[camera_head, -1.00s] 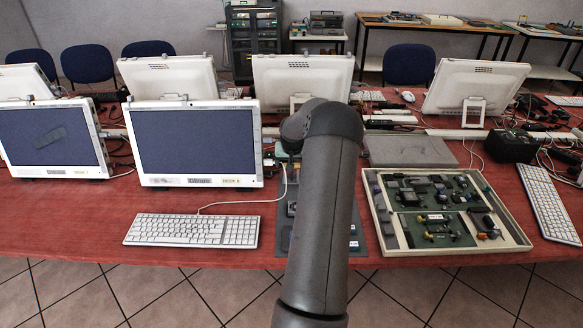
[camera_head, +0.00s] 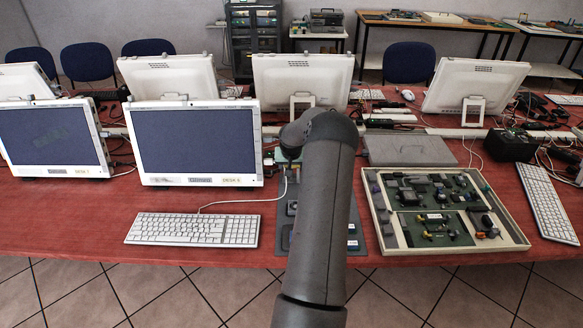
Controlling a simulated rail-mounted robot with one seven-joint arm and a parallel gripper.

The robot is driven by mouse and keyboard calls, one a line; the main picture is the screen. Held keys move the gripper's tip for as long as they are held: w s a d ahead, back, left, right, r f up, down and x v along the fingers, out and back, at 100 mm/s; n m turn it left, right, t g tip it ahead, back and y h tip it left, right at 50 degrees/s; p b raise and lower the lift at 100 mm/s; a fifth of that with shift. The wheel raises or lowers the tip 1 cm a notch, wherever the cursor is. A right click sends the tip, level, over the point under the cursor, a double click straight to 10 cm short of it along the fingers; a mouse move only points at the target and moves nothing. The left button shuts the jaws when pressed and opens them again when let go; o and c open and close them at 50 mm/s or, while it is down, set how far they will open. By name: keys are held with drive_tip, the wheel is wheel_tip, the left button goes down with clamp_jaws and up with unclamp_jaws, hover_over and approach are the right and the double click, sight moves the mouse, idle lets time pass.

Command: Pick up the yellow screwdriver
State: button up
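I cannot make out a yellow screwdriver for certain. A tiny yellow spot (camera_head: 452,235) shows among the parts in the shallow cream tray (camera_head: 515,243) at the right of the red table, too small to identify. The arm covers the middle of the mat and whatever lies there. My gripper is hidden behind the arm, so its fingers and anything in them do not show.
A white keyboard (camera_head: 192,230) with its cable lies left of the mat. White monitors, one of them here (camera_head: 196,143), stand behind it. A closed grey laptop-like slab (camera_head: 410,150) lies behind the tray. Another keyboard (camera_head: 548,203) lies at the right. Cables clutter the back.

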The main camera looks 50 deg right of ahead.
sight(291, 179)
drive_tip(key=shift+r, duration=0.15)
drive_tip(key=shift+r, duration=0.25)
wheel_tip(291, 179, up, 2)
drive_tip(key=shift+r, duration=0.1)
drive_tip(key=s+a+r+b, duration=0.2)
drive_tip(key=s+a+r, duration=0.1)
drive_tip(key=a+r, duration=0.25)
drive_tip(key=s+a+r+b, duration=0.2)
drive_tip(key=s+a+r, duration=0.1)
drive_tip(key=a+r, duration=0.3)
drive_tip(key=w+a+f+n+t+y, duration=0.15)
drive_tip(key=w+a+f, duration=0.3)
drive_tip(key=a, duration=0.55)
drive_tip(key=w+a+f+n, duration=0.3)
drive_tip(key=w+a, duration=0.3)
drive_tip(key=a, duration=0.4)
drive_tip(key=a+f+n+y, duration=0.1)
drive_tip(key=a+f+n, duration=0.1)
drive_tip(key=a, duration=1)
drive_tip(key=a+f+n+y, duration=0.1)
drive_tip(key=a+f+n, duration=0.2)
drive_tip(key=a, duration=0.9)
drive_tip(key=shift+s+n, duration=0.35)
drive_tip(key=shift+n, duration=0.1)
